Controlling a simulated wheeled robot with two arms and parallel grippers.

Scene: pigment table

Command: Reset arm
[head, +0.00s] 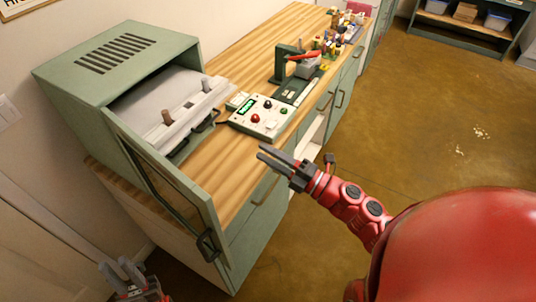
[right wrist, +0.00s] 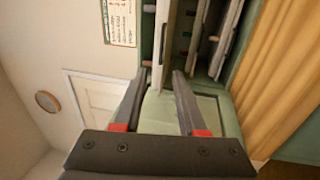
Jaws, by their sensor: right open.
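My right gripper (head: 263,151) is open and empty. It hangs in the air just off the front edge of the wooden counter, near the control box. In the right wrist view its two dark fingers (right wrist: 157,78) are spread apart with nothing held between them. My left gripper (head: 114,264) is at the bottom left of the head view, low in front of the green cabinet. Its two grey fingertips show a gap and hold nothing I can see. The rest of it is cut off by the frame edge.
A green cabinet (head: 118,52) stands on the counter (head: 226,192) with its glazed door (head: 165,190) swung open. A control box (head: 262,117) and a press (head: 287,62) stand further right, with small bottles beyond.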

